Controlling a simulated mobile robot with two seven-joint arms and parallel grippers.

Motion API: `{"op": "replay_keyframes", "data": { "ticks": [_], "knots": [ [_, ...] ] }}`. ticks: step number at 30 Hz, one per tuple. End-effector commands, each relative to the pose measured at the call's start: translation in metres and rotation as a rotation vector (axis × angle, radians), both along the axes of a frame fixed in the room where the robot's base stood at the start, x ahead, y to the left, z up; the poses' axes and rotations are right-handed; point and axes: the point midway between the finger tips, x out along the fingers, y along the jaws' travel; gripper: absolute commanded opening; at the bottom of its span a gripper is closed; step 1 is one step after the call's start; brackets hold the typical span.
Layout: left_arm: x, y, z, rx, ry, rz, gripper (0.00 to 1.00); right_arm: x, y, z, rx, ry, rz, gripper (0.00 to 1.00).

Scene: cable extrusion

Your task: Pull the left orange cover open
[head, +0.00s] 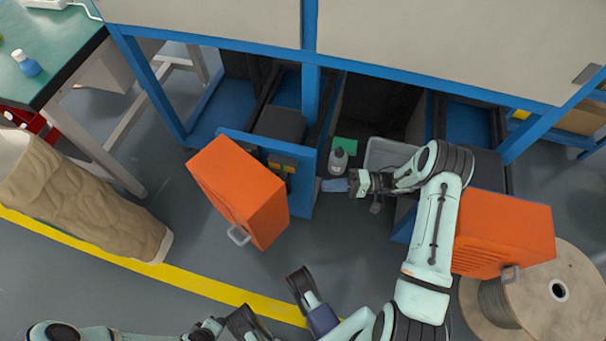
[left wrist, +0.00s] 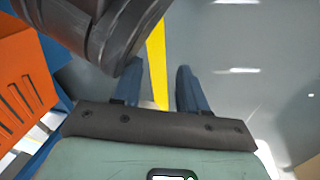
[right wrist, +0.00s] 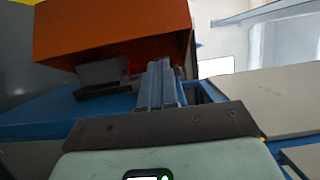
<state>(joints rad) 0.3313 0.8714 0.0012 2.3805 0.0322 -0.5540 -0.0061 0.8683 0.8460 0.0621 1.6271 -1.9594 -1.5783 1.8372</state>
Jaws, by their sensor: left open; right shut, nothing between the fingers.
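The left orange cover (head: 238,190) stands swung out at an angle from the blue machine frame, with a grey handle (head: 239,235) on its lower front. My right gripper (head: 328,186) is shut and empty, right of the cover and apart from it, pointing left. In the right wrist view its fingers (right wrist: 160,85) are together, with the orange cover (right wrist: 110,28) ahead of them. My left gripper (left wrist: 157,88) is open and empty over the floor in the left wrist view, with orange slotted panelling at that view's left edge. Its fingers are hard to make out in the head view.
A second orange cover (head: 505,235) is at the right, beside a cable spool (head: 535,300). A bottle (head: 338,160) and a grey bin (head: 388,155) stand behind my right gripper. Floor below the left cover is open.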

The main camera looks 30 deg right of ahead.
Motion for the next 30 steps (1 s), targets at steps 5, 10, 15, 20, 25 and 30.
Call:
{"op": "replay_keyframes", "data": {
  "ticks": [5,10,15,20,25,30],
  "knots": [
    [-0.004,0.001,-0.004,0.000,0.013,0.002,0.43,0.008,0.014,0.000,0.002,-0.001,0.002,0.00],
    [-0.012,0.002,-0.011,-0.001,0.040,0.003,0.43,0.023,0.041,0.000,0.002,-0.002,0.003,0.00],
    [-0.021,0.003,-0.019,-0.003,0.070,0.005,0.43,0.038,0.067,-0.001,0.001,-0.002,0.002,0.00],
    [-0.027,0.004,-0.023,-0.004,0.089,0.007,0.43,0.047,0.082,-0.001,0.000,0.000,0.000,0.00],
    [-0.029,0.004,-0.024,-0.005,0.096,0.008,0.43,0.050,0.087,0.000,0.000,-0.001,0.000,0.00],
    [-0.029,0.004,-0.023,-0.005,0.097,0.007,0.43,0.050,0.087,0.000,0.000,-0.001,0.000,0.00]
  ]
}}
